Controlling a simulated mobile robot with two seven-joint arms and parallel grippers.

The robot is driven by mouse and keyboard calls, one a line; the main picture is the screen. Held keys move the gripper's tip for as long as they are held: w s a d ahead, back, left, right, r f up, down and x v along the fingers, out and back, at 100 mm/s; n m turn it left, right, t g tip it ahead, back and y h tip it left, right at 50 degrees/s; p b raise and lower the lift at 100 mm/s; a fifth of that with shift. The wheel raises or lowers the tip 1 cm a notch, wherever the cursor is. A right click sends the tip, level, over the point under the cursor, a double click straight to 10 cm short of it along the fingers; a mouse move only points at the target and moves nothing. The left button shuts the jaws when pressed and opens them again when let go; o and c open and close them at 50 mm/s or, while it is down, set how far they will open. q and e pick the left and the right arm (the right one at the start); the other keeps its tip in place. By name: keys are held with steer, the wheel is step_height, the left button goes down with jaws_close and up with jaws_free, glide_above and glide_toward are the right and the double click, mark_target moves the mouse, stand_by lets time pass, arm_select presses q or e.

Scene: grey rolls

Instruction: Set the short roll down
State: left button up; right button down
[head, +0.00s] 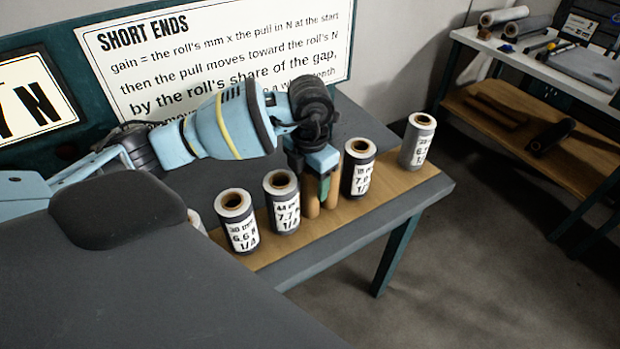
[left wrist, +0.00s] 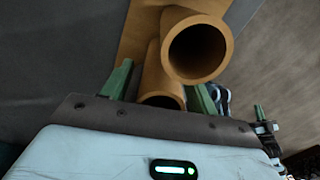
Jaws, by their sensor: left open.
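My left gripper (head: 322,188) points down over the wooden strip, its green fingers apart. Two bare brown tubes stand by it; in the left wrist view a shorter tube (left wrist: 152,80) is between the open fingers, and a taller-looking tube (left wrist: 197,48) stands just beyond. Whether a finger touches the shorter tube I cannot tell. It seems to stand on the strip, but its foot is hidden in the wrist view. Dark labelled rolls stand to the left, (head: 238,222) and (head: 282,204), and to the right, a dark roll (head: 358,168) and a grey roll (head: 416,141). My right gripper is not in view.
The wooden strip (head: 400,188) runs along the front edge of the grey table (head: 375,128). A sign headed SHORT ENDS (head: 215,50) stands behind. There is free strip between the two right-hand rolls. A shelf with rolls (head: 540,100) is at far right.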

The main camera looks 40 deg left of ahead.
arm_select(q)
steer(key=shift+r, duration=0.5)
step_height(320, 180, up, 11)
steer(key=shift+f, duration=0.1)
steer(key=shift+r, duration=0.3)
